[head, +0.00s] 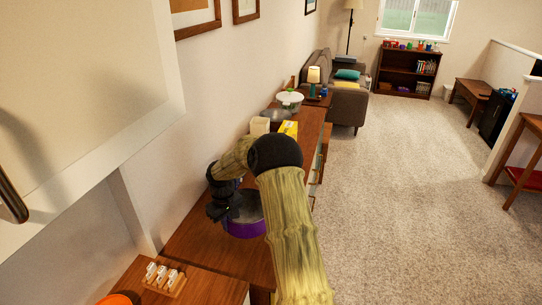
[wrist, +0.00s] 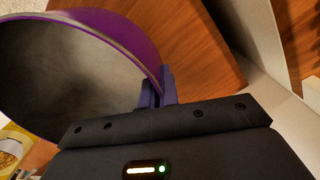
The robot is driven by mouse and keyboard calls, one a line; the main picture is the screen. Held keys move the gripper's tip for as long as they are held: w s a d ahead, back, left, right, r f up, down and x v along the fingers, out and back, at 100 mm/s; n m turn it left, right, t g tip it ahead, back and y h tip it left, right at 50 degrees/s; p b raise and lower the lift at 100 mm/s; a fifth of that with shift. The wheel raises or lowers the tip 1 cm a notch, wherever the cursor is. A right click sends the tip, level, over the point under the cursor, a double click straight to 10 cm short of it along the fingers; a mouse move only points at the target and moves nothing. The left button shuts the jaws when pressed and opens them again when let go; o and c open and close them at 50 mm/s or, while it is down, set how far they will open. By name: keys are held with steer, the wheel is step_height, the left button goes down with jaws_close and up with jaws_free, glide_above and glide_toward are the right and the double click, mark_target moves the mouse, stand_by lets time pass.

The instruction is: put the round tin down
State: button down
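The round tin (head: 245,229) is purple outside and grey inside, with an open top. In the head view it is over the wooden cabinet top (head: 205,238), partly hidden by my arm; I cannot tell whether its base touches the wood. In the wrist view the tin (wrist: 75,75) fills the upper left and its inside looks empty. My gripper (head: 232,208) is at the tin's left side in the head view. In the wrist view the fingers of my gripper (wrist: 158,90) are close together on the tin's rim, one on each side of its wall.
A rack of small white pieces (head: 163,278) and an orange round thing (head: 118,299) are at the near end. Beyond the tin are a yellow box (head: 289,129), a cream container (head: 260,126) and a white-lidded bowl (head: 290,98). The wall borders the left. Wood nearer than the tin is bare.

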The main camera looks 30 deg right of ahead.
steer(key=p, duration=0.1)
glide_above(231, 250)
steer(key=shift+a+f, duration=0.1)
steer(key=shift+f, duration=3)
steer(key=shift+f+p, duration=0.45)
steer(key=shift+f, duration=1.45)
steer(key=shift+f, duration=0.15)
steer(key=c, duration=1.7)
jaws_free()
